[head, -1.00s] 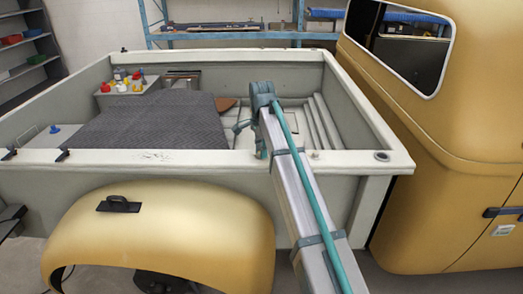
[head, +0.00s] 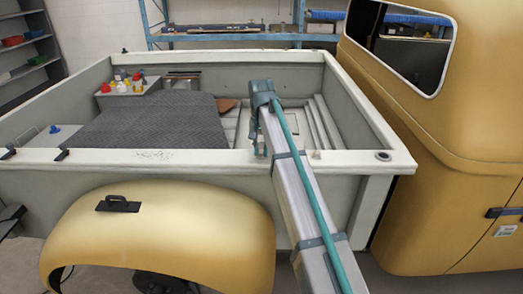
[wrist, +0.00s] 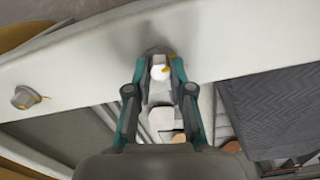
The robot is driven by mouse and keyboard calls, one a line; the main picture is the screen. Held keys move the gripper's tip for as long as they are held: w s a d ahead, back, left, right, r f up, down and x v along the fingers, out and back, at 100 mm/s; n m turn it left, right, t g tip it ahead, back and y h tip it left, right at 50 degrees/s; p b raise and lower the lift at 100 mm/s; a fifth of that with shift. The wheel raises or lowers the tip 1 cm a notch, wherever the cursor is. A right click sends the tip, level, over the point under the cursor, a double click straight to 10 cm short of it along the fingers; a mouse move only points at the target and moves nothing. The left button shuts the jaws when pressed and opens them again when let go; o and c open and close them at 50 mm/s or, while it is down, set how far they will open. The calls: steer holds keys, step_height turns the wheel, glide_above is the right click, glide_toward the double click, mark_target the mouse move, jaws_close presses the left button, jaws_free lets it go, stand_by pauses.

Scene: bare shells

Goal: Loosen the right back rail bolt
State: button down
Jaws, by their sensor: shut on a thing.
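My gripper (wrist: 159,66) is shut on a rail bolt (wrist: 159,73) in the wrist view. The bolt has a pale head and a small yellow mark, and it sits at the pale rail (wrist: 240,38) of the truck bed. A second bolt (wrist: 25,97), grey with a yellow mark, stands on the rail at the left of the wrist view. In the head view my gripper (head: 261,146) reaches down at the near rail (head: 205,160), and my arm hides the held bolt.
A dark ribbed mat (head: 150,122) covers part of the bed. Colored caps stand on a box (head: 128,88) in the far left of the bed. A round fitting (head: 383,156) is at the rail's right end. The yellow cab (head: 450,110) stands close on the right.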

steer(key=n, duration=0.5)
steer(key=shift+a+n, duration=0.1)
steer(key=shift+n, duration=0.2)
steer(key=n, duration=0.5)
steer(key=shift+a+b, duration=0.1)
steer(key=shift+b, duration=0.25)
steer(key=c, duration=1)
jaws_free()
steer(key=shift+r, duration=0.1)
step_height(320, 180, up, 12)
steer(key=shift+f, duration=0.1)
